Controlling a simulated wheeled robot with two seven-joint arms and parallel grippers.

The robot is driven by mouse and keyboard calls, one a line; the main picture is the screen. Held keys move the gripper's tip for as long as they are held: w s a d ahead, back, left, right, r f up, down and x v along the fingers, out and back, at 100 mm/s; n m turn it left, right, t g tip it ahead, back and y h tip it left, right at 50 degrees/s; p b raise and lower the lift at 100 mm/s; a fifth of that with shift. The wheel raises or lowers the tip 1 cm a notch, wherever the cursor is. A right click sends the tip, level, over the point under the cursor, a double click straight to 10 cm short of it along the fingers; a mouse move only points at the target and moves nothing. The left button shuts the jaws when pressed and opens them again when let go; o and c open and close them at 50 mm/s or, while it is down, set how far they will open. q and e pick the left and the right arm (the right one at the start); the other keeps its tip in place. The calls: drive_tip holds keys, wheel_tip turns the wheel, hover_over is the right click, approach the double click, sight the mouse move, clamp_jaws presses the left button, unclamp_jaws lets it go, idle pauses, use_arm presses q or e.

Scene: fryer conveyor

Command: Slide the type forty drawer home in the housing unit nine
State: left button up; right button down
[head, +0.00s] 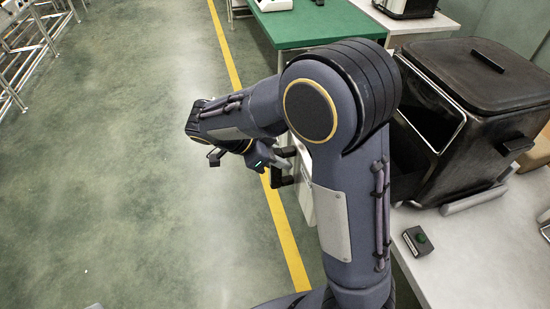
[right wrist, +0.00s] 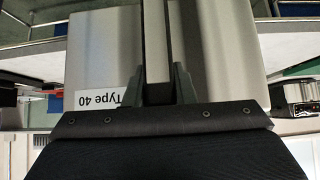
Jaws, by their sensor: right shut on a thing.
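The drawer (right wrist: 90,55) fills the upper middle of the right wrist view as smooth grey metal, with a white label reading "Type 40" upside down. My right gripper (right wrist: 165,88) is shut on a narrow upright part of it. In the head view my right gripper (head: 268,158) is beside the white bench front, and my arm hides most of what it holds. A black housing (head: 465,135) with a dark open bay stands on the bench at the right; no unit number is readable on it. My left gripper is not in view.
A black handle (head: 284,180) shows by the bench front. A green-topped table (head: 310,22) stands behind. The green floor (head: 120,170) at left is clear, with a yellow line.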

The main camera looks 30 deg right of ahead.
drive_tip(key=s+d+b, duration=0.1)
drive_tip(key=s+d, duration=0.1)
drive_tip(key=d, duration=0.6)
drive_tip(key=shift+d, duration=0.35)
idle(1.0)
drive_tip(key=shift+b, duration=0.55)
idle(0.5)
idle(0.5)
drive_tip(key=s+d+b, duration=0.1)
drive_tip(key=s+d, duration=0.1)
drive_tip(key=d, duration=0.5)
drive_tip(key=shift+d, duration=0.3)
idle(0.9)
drive_tip(key=shift+f+b, duration=0.3)
drive_tip(key=shift+b, duration=0.25)
idle(0.4)
